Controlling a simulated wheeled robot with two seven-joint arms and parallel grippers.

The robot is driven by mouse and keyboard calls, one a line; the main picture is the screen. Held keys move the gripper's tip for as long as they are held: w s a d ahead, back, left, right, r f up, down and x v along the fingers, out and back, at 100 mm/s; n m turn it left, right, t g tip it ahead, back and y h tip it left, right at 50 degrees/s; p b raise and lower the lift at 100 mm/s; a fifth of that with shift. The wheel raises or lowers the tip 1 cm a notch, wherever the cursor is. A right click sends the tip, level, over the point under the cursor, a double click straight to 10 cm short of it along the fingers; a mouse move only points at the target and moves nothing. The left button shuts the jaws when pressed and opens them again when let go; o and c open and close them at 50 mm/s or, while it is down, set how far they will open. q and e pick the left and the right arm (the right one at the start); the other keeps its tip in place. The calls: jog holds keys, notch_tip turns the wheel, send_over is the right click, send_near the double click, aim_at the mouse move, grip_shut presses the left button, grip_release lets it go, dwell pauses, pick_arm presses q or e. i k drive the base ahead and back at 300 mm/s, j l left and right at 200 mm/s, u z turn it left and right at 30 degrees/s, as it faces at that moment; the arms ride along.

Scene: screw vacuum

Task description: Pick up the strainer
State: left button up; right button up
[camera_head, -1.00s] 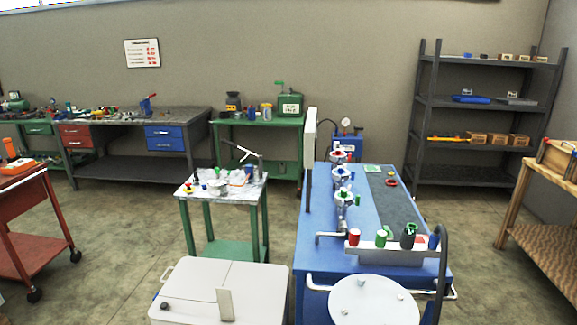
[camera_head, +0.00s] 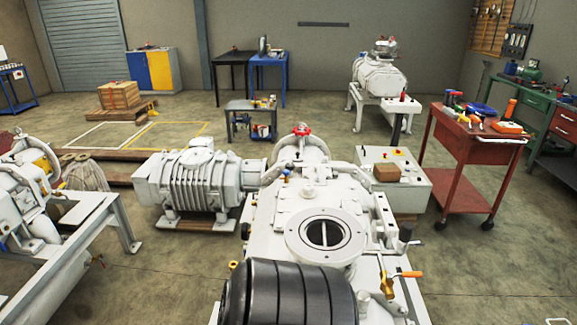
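Neither of my grippers shows in the head view. I cannot pick out a strainer with certainty. A large white screw vacuum machine (camera_head: 285,215) fills the middle and lower part of the view. On its top is a round flanged opening (camera_head: 325,233) with a pale bar across its dark inside. A black ribbed cylinder (camera_head: 288,295) lies across the front of the machine and hides what is behind it. An orange-handled valve (camera_head: 408,274) sticks out at its right side.
A grey ribbed pump (camera_head: 188,185) stands left of the machine. A white control box (camera_head: 395,175) and a red tool cart (camera_head: 463,160) stand to the right. Another machine on a metal frame (camera_head: 65,235) is at the left. Open floor (camera_head: 490,270) lies at the lower right.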

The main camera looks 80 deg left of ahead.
aim_at(323, 246)
jog(key=u, duration=2.35)
jog(key=j, duration=0.1)
